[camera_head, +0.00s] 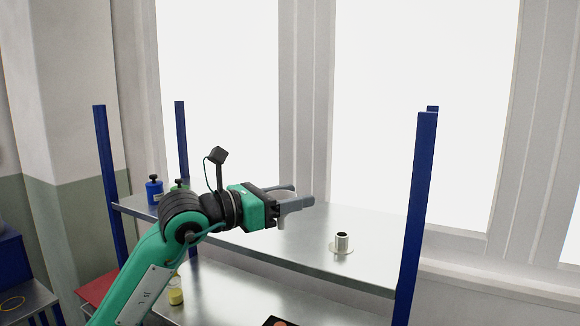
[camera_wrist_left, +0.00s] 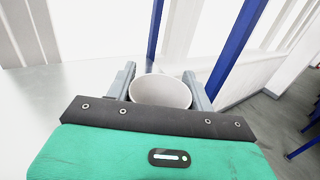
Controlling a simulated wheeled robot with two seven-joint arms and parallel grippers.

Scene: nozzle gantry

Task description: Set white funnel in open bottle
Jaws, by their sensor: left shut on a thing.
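The white funnel (camera_wrist_left: 160,92) is between the two grey fingers of my left gripper (camera_head: 298,197), its wide round mouth facing the camera in the left wrist view. My left gripper is shut on it and holds it above the metal shelf. In the head view the fingers and hand hide most of the funnel. The open bottle looks to be the short silvery cylinder with a dark mouth (camera_head: 342,243), upright on a pale disc on the upper shelf. It stands right of and lower in the picture than my left gripper, apart from it. My right gripper is not in view.
The upper metal shelf (camera_head: 300,252) is bare around the cylinder. Blue posts (camera_head: 413,215) stand at its corners. A blue container with a black knob (camera_head: 154,192) stands at its left end. A container with yellow contents (camera_head: 175,295) is on the lower shelf.

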